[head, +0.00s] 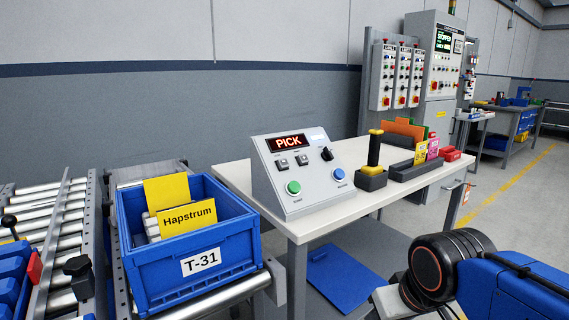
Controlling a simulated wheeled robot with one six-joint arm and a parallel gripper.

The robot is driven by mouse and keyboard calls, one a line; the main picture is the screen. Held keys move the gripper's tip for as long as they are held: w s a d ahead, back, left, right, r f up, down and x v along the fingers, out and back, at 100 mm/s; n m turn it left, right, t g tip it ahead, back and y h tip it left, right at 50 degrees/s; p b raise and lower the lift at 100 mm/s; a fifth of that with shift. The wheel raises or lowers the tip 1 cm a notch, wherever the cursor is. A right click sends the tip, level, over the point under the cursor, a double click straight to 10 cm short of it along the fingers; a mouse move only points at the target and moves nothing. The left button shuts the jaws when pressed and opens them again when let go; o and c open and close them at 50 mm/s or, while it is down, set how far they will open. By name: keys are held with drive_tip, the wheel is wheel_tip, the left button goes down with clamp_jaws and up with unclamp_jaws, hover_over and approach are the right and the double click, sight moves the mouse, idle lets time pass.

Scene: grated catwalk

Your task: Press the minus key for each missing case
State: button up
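A sloped grey control box (300,205) stands on the white table, its display (289,143) reading "PICK" in red. Below the display are two small dark keys, a left key (282,164) and a right key (302,160); their marks are too small to read, so I cannot tell which is minus. A green button (293,187), a blue button (339,174) and a black knob (326,153) are also on its face. A blue crate (165,270) marked "T-31" has a yellow "Hapstrum" card and several pale cases (152,228), partly hidden. My gripper is not in view.
The crate sits on a roller conveyor (222,300) left of the white table (235,172). A yellow-topped black device (374,155) and a dark card holder (408,170) stand right of the control box. My arm is at lower right. Blue crate parts are at far left.

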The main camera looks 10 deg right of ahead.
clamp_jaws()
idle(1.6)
